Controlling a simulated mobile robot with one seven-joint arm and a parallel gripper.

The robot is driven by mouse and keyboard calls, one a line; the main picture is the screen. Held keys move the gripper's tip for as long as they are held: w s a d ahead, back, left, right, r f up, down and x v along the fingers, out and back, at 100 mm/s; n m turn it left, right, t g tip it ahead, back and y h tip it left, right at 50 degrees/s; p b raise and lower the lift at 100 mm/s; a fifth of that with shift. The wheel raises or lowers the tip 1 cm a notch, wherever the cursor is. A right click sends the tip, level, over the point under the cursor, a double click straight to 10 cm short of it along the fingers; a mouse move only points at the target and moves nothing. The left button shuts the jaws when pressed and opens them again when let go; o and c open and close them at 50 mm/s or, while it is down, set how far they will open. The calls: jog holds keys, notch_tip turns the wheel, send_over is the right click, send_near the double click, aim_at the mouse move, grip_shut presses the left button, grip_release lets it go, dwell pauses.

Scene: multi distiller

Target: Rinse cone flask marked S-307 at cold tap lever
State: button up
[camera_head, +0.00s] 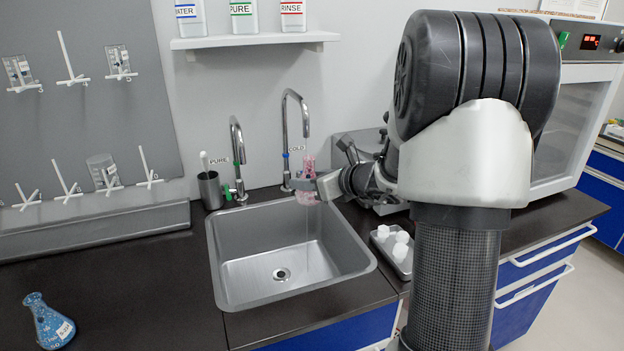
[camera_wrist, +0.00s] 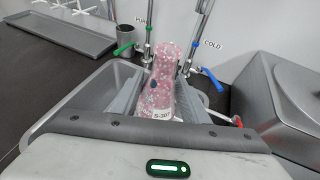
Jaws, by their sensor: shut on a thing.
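A pink speckled flask (camera_wrist: 160,85) has a tag reading S-307 in the wrist view. My gripper (camera_wrist: 155,105) is shut on it, with a finger on each side. In the head view the flask (camera_head: 308,164) is below the spout of the tap labelled COLD (camera_head: 304,110), above the back of the sink. A faint thin streak, like running water, drops from the flask into the sink. The cold tap's blue lever (camera_wrist: 212,79) sticks out to the right of its post in the wrist view.
The PURE tap (camera_head: 238,150) with a green lever (camera_wrist: 124,48) stands left of the cold tap. The sink (camera_head: 225,262) is below my gripper. A blue flask (camera_head: 48,322) stands at left front. A grey device (camera_wrist: 285,100) is close on the right.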

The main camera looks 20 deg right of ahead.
jog(key=s+a+m+h+p, duration=0.1)
jog(key=a+m+h+p, duration=0.2)
jog(key=a, duration=0.4)
jog(key=shift+s+r+m+t+h, duration=0.3)
jog(key=shift+s+m+t+h, duration=0.15)
jog(key=shift+h, duration=0.35)
jog(key=shift+a+m+p, duration=0.1)
jog(key=shift+m+p, duration=0.25)
jog(key=shift+p, duration=2.35)
jog(key=shift+a+r+m+y+p, duration=0.2)
jog(key=shift+m+y+p, duration=0.35)
jog(key=shift+p, duration=1.45)
